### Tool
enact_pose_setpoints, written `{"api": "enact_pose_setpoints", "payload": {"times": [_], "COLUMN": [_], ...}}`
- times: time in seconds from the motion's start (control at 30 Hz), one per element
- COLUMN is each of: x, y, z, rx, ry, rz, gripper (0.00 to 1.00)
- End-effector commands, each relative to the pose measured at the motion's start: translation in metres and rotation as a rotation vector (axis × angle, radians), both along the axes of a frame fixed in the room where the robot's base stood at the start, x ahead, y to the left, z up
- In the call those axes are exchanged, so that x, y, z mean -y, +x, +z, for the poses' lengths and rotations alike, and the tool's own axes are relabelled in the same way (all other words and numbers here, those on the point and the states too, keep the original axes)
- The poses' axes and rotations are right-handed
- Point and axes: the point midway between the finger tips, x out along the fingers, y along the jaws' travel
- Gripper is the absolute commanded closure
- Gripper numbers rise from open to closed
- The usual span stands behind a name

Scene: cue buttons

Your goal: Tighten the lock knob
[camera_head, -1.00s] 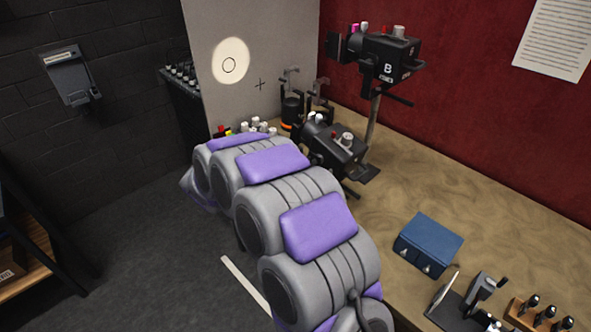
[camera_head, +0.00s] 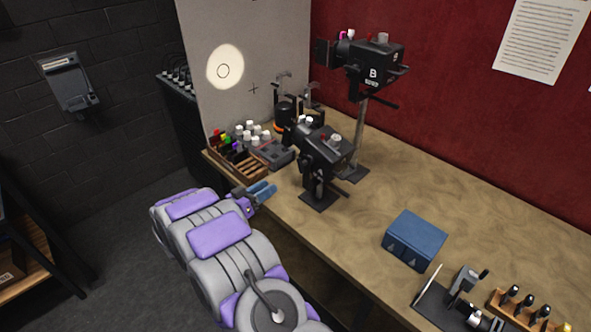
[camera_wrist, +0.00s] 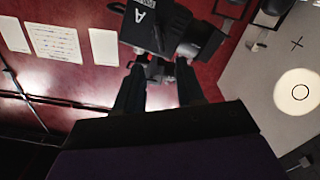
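A black lamp-like unit (camera_head: 325,150) stands on a short stand on the table. In the wrist view, a black unit marked A (camera_wrist: 150,30) is just beyond my fingertips. A second unit marked B (camera_head: 372,65) is higher on a post behind it. I cannot tell which knob is the lock knob; a pale knob (camera_head: 336,141) sits on top of the lower unit. My gripper (camera_head: 266,190) is at the table's front edge, left of the lower unit. In the wrist view my gripper (camera_wrist: 159,72) is open, with a gap between its fingers.
A wooden rack (camera_head: 238,166) of coloured and white pieces stands at the table's left end, by a grey panel (camera_head: 240,80) with a light spot. A blue box (camera_head: 415,240) and small tools (camera_head: 468,290) lie right. Bare table lies between.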

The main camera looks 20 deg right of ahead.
Motion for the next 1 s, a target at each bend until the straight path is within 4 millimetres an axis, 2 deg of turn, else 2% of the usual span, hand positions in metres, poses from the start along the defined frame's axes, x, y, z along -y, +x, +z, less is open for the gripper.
{"api": "enact_pose_setpoints", "payload": {"times": [0.1, 0.6, 0.8, 1.0], "x": [0.023, 0.108, 0.124, 0.128], "y": [0.007, 0.036, 0.042, 0.044], "z": [-0.001, 0.0, 0.001, 0.001], "rx": [0.0, 0.003, 0.004, 0.002], "ry": [0.0, -0.002, -0.002, -0.001], "rz": [-0.004, -0.003, 0.0, 0.001], "gripper": [0.62, 0.62, 0.62, 0.62]}}
